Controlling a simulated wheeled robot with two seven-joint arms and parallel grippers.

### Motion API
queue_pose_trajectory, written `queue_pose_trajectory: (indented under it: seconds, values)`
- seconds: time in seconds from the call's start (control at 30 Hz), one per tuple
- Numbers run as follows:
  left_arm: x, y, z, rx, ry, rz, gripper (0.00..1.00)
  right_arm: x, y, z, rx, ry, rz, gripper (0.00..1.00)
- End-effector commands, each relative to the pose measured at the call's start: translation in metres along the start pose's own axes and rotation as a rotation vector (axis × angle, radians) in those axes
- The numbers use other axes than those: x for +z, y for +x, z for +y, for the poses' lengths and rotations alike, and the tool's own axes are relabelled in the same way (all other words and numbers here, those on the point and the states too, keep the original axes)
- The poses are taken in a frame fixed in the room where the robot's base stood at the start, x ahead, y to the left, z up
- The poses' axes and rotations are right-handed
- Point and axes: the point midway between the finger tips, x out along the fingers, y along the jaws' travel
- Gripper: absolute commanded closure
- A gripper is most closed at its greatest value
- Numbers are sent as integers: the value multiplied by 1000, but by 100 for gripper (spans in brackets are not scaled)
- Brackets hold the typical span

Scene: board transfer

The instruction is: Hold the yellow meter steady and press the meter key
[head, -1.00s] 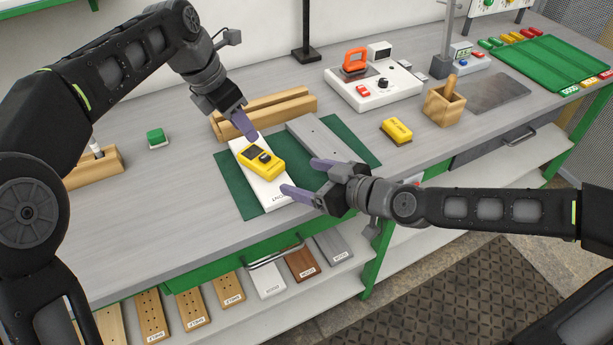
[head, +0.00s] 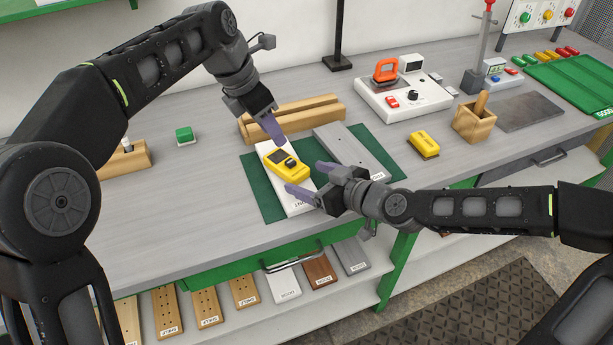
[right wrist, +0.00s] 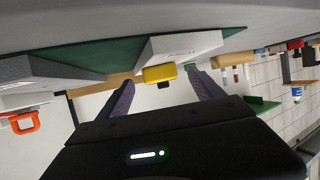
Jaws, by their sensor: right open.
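The yellow meter (head: 293,169), with a dark screen and a dark key, lies on a white board (head: 297,205) on the green mat (head: 259,192). My left gripper (head: 279,140) points down just above the meter's far end. Its fingers overlap in the head view, so their gap is hidden. My right gripper (head: 304,178) is open at the meter's near end, its two purple fingers pointing toward it. In the right wrist view, the meter (right wrist: 159,74) appears between the fingertips, with no visible grip on it.
A grey board (head: 345,146) lies right of the white one. A wooden block (head: 312,115) stands behind the mat. A yellow sponge-like block (head: 424,143), a wooden holder (head: 474,121) and a white device (head: 425,106) stand to the right.

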Motion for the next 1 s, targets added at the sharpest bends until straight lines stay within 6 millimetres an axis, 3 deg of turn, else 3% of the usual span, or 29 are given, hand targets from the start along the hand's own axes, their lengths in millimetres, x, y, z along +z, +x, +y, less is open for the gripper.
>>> queue_pose_trajectory:
  seconds: [0.2,0.5,1.0]
  values:
    - [0,0,0,0,0,0,64,0,15,0,-1,-1,-1,24]
    - [0,0,0,0,0,0,64,1,15,0,0,-1,-2,24]
    - [0,0,0,0,0,0,64,1,15,0,0,-1,-2,65]
